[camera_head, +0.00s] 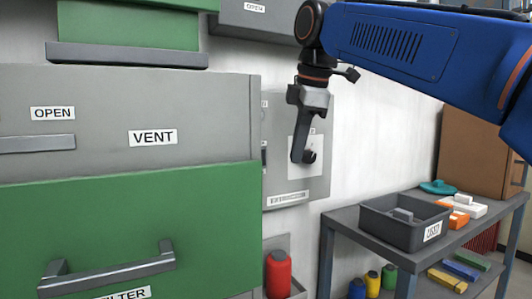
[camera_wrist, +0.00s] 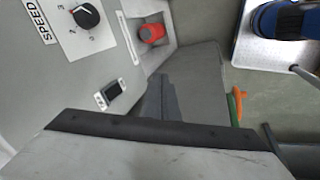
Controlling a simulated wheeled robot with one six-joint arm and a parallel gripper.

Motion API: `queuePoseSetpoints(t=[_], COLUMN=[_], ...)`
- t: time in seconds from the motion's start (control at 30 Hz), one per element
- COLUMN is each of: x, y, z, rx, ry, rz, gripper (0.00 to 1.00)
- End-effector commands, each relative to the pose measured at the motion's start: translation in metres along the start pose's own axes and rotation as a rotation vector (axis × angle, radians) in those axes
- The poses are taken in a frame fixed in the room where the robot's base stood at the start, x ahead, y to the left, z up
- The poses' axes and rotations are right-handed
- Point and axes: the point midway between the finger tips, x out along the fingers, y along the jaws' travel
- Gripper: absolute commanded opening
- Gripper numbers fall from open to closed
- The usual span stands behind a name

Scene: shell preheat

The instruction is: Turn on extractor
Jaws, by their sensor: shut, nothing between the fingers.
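A grey control panel (camera_head: 284,202) hangs on the wall, with my gripper (camera_head: 309,156) in front of its right part. The wrist view shows a black speed knob (camera_wrist: 86,16) on a white plate beside a SPEED label. A small black rocker switch (camera_wrist: 113,90) in a white frame sits on the same panel. Whether it is on or off is too small to tell. My gripper (camera_wrist: 162,92) shows in the wrist view, shut and empty, to the right of the switch. I cannot tell whether it touches the panel.
Cabinets at left carry a VENT label (camera_head: 153,137) and a green FILTER drawer front (camera_head: 130,215) with a protruding handle. A red bottle (camera_head: 279,274) stands in a grey holder below the panel. A shelf table (camera_head: 385,255) with a dark bin (camera_head: 390,228) stands at right.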

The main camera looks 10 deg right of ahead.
Motion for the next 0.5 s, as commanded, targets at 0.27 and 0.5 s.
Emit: queuePoseSetpoints(t=[0.27, 0.5], x=[-0.046, -0.061], y=[0.037, 0.047], z=[-0.033, -0.044], rx=[-0.295, -0.404], ry=[0.012, 0.016], rz=[-0.015, -0.021], gripper=[0.00, 0.00])
